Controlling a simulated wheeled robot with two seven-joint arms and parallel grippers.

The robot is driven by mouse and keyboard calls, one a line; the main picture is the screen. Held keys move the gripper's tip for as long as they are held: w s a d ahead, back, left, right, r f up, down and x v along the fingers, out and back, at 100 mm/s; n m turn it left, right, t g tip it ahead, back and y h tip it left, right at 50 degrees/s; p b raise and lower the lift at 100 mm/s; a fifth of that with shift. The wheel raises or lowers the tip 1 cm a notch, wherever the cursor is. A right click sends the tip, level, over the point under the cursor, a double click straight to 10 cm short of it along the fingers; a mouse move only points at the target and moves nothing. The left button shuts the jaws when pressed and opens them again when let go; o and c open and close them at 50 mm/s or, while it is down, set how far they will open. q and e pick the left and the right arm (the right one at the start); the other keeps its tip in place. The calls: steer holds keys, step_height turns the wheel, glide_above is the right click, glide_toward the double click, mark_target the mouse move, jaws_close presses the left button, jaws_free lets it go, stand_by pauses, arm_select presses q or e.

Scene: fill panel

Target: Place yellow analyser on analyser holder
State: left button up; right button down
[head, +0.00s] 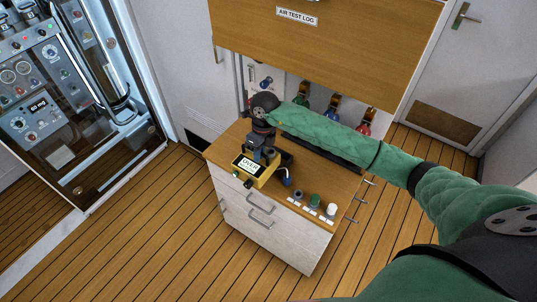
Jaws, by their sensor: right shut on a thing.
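The yellow analyser (247,167) is a small yellow box with a white-and-black display, near the left front edge of the wooden cabinet top. My right gripper (262,157) is shut on it from above, with the right arm reaching in from the right. A dark holder-like piece (286,161) shows just behind and right of the analyser, partly hidden by the gripper; I cannot tell whether it is the analyser holder. Whether the analyser touches the top is unclear. My left gripper is not in view.
The white cabinet (262,228) has drawer handles. Small knobs or caps, one green (314,200) and one white (331,209), stand at its front right with labels. Colored items hang behind my arm. A wooden panel (330,40) overhangs the back. A control panel (35,90) stands left.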

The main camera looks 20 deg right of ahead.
mark_target(269, 150)
steer(key=w+d, duration=0.1)
steer(key=d, duration=0.1)
steer(key=w+d, duration=0.2)
steer(key=shift+w+d, duration=0.25)
steer(key=shift+d, duration=0.05)
steer(key=shift+f, duration=1.1)
steer(key=shift+f+b, duration=0.55)
steer(key=shift+f, duration=1.8)
steer(key=shift+f, duration=0.2)
steer(key=c, duration=1.5)
jaws_free()
steer(key=shift+r, duration=0.1)
